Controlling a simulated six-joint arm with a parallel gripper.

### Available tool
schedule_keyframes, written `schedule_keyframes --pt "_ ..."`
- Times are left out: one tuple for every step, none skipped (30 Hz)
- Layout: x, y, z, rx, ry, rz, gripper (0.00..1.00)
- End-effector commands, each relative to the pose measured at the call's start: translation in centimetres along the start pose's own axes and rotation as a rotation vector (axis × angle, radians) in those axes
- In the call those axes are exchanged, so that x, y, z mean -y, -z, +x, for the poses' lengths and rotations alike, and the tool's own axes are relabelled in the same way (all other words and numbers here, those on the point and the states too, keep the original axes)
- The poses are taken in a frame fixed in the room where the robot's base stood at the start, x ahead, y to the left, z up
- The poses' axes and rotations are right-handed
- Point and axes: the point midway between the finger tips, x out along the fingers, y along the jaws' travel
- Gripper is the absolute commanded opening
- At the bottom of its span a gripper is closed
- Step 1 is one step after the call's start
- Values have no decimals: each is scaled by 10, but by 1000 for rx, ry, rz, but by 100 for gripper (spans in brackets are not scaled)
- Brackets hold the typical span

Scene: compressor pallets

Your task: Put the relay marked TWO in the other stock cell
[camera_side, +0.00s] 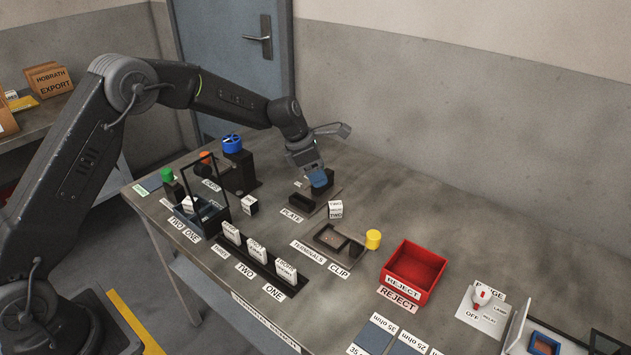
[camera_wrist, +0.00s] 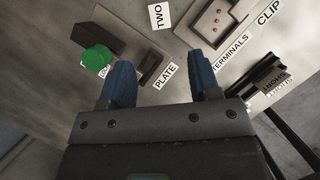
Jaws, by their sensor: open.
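A white block marked TWO (camera_side: 336,209) stands on the bench to the right of my gripper in the side view. In the wrist view a white face reading TWO (camera_wrist: 157,16) shows at the top. A dark open-topped box with a raised frame (camera_side: 213,219) stands at the left, with labels TWO and ONE before it. A white block (camera_side: 190,204) sits in its left part; its marking is too small to read. My gripper (camera_side: 318,178) is open above the dark plate fixture (camera_side: 302,201). In the wrist view its blue fingers (camera_wrist: 163,82) are apart with nothing between them.
A white and black cube (camera_side: 250,206) stands right of the box. A rack of several white cards (camera_side: 257,252) lies in front. A clip tray (camera_side: 325,237), yellow cylinder (camera_side: 373,239) and red reject bin (camera_side: 416,272) are to the right. The back right bench is clear.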

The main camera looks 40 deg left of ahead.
Motion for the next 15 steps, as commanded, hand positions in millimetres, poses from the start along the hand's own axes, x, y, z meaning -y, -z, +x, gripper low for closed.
schedule_keyframes --pt "0 0 -2 -1 0 -1 57" --pt "0 0 -3 -1 0 -1 57" --pt "0 0 -3 -1 0 -1 57" --pt "0 0 -4 -1 0 -1 57" --pt "0 0 -4 -1 0 -1 57" --pt "0 0 -4 0 0 3 57" --pt "1 0 -6 0 -2 11 57" --pt "2 -1 -10 1 -4 26 57" --pt "4 -2 -17 1 -9 57 57" --pt "8 -3 -25 1 -13 91 57" --pt "11 -3 -34 0 -19 135 57" --pt "18 -4 -50 -2 -27 207 57" --pt "24 -4 -62 -4 -34 270 57" --pt "31 -3 -76 -9 -42 342 57" --pt "42 -1 -95 -14 -52 441 57"
